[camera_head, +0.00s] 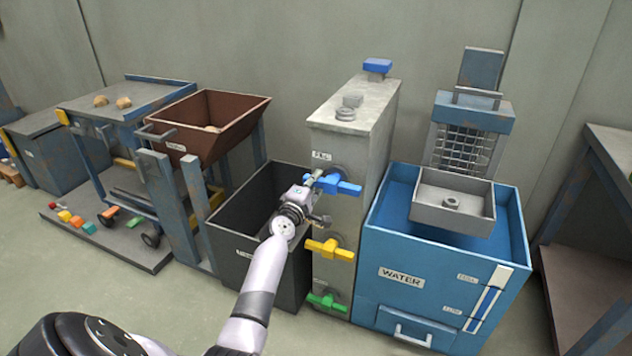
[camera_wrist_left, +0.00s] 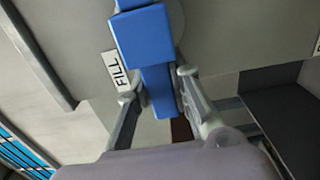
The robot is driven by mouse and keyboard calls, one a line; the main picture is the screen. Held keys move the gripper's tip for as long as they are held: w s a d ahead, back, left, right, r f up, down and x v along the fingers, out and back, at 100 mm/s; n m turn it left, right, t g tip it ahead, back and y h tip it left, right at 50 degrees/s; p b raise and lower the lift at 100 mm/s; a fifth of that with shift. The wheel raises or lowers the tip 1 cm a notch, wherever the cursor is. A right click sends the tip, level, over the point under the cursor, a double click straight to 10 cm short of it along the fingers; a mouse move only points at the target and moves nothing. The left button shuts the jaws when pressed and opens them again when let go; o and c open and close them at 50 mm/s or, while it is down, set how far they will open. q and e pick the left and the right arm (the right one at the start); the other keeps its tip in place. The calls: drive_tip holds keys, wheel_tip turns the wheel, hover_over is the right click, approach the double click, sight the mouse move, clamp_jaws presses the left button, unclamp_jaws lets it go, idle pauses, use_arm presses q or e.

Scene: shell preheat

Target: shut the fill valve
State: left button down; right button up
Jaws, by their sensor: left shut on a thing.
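The fill valve has a blue handle (camera_head: 338,184) on the front of a tall grey cabinet (camera_head: 350,228), beside a FILL label (camera_head: 321,155). My left gripper (camera_head: 316,179) is at the left arm of this handle. In the left wrist view the blue handle (camera_wrist_left: 146,45) runs between the two fingers of the gripper (camera_wrist_left: 158,85), which is shut on its end. The FILL label (camera_wrist_left: 117,71) lies just left of it there. The handle's bar looks roughly level in the head view. My right gripper is not in view.
Below are a yellow valve handle (camera_head: 330,249) and a green one (camera_head: 327,302). A dark open bin (camera_head: 232,222) stands left of the cabinet, a blue WATER tank (camera_head: 440,262) right. A brown hopper (camera_head: 196,140) is farther left. Grey floor is clear in front.

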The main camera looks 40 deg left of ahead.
use_arm(q)
drive_tip(key=c, duration=1.5)
unclamp_jaws()
drive_tip(key=shift+f, duration=0.1)
drive_tip(key=shift+o, duration=0.3)
drive_tip(key=v, duration=1.2)
drive_tip(key=shift+a, duration=0.1)
